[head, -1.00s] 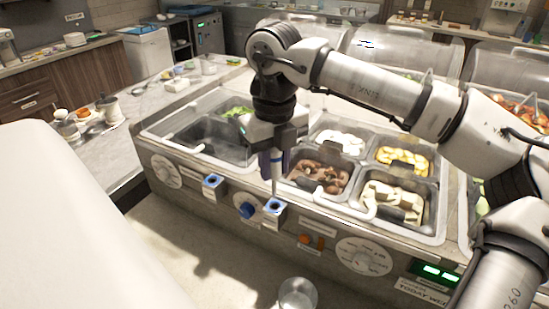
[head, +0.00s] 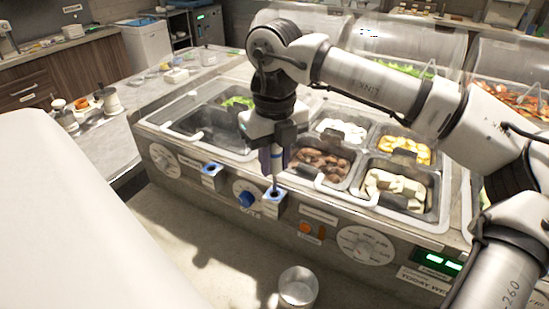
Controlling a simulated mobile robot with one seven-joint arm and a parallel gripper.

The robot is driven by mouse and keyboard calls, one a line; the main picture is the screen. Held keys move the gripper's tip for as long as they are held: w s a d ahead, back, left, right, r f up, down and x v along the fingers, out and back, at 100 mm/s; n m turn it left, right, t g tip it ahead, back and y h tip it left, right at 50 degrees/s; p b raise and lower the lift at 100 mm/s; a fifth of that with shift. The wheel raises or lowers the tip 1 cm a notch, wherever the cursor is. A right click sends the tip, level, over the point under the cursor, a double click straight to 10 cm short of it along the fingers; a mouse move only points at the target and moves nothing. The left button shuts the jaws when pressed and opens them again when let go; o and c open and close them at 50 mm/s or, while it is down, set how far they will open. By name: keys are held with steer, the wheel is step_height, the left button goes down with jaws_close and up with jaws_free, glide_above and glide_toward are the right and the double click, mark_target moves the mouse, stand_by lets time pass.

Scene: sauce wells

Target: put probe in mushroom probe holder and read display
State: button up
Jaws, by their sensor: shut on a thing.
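My gripper (head: 273,160) points down in front of the sauce wells and is shut on the probe (head: 275,180), a slim stem with a dark blue handle. The handle is mostly hidden between the fingers. The probe's lower end is at the top opening of a blue-and-white probe holder (head: 273,203) on the front panel. I cannot tell how deep the tip is in it. The pan of brown mushrooms (head: 318,165) is just behind and right of the gripper. The green-lit display (head: 440,259) is at the lower right; its digits are too small to read.
A second blue-and-white holder (head: 212,176) is to the left, with a blue knob (head: 247,199) between the two. White (head: 342,131), yellow (head: 403,149) and pale-chunk (head: 394,187) pans lie close to the arm.

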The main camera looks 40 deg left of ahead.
mark_target(275, 191)
steer(key=shift+s+d+f+b, duration=0.1)
steer(key=shift+f+b, duration=2.3)
steer(key=shift+f, duration=0.5)
stand_by(0.9)
steer(key=o, duration=1.1)
steer(key=shift+r, duration=0.1)
steer(key=shift+w+r, duration=0.2)
steer(key=shift+r, duration=0.05)
steer(key=r, duration=0.4)
steer(key=r+b, duration=0.1)
steer(key=r, duration=0.8)
steer(key=shift+s+r, duration=0.25)
steer(key=shift+s, duration=0.1)
